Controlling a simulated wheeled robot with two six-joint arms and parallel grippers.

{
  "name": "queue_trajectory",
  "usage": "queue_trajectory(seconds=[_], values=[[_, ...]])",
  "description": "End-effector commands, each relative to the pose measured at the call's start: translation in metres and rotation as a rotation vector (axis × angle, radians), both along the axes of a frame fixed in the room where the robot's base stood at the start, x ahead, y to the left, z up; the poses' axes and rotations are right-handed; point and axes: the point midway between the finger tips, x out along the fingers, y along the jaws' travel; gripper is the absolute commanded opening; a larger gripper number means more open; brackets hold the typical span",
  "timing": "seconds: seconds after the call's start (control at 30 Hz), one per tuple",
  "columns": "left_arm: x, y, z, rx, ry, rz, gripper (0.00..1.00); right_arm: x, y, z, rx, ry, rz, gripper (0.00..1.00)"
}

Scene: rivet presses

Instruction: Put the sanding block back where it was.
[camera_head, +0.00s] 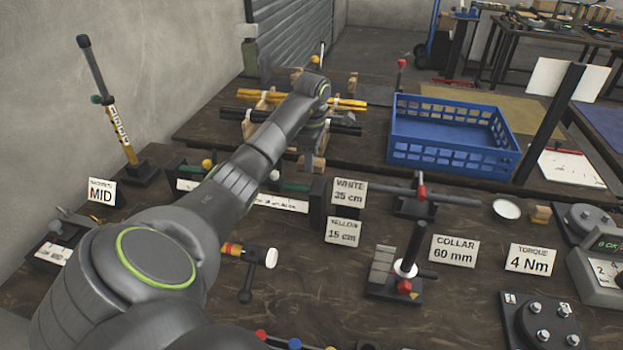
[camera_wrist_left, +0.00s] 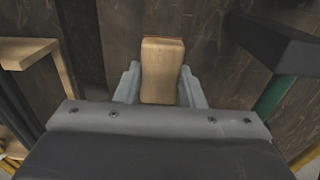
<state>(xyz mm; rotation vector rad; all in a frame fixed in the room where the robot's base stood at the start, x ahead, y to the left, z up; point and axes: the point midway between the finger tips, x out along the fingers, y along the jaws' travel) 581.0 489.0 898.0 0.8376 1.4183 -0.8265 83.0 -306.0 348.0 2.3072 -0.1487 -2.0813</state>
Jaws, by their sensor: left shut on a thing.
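The sanding block (camera_wrist_left: 162,72) is a pale wooden block with a thin reddish edge at its far end. In the left wrist view it sits between the two fingers of my left gripper (camera_wrist_left: 161,88), which is shut on it. In the head view my left gripper (camera_head: 312,150) points down behind the white and yellow length signs, and a bit of the block (camera_head: 318,165) shows below it. I cannot tell whether the block touches the bench. My right gripper is not in view.
A blue crate (camera_head: 450,155) stands to the right of the gripper. A wooden rack with yellow and black rods (camera_head: 345,103) lies behind it. The white 35 cm sign (camera_head: 349,192) and a dark press with a red-tipped bar (camera_head: 421,192) stand in front.

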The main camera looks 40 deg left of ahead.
Motion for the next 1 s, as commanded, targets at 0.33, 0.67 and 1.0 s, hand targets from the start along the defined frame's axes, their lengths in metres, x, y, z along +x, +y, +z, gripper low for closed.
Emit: queue_trajectory(seconds=[0.33,0.67,1.0], values=[[0.0,0.0,-0.049,-0.001,0.002,0.0,0.14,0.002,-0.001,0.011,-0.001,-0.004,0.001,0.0],[0.0,0.0,-0.06,0.0,-0.001,0.0,0.14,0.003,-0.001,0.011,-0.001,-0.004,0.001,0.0],[0.0,0.0,-0.062,0.0,-0.001,0.0,0.56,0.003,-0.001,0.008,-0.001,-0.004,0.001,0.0]])
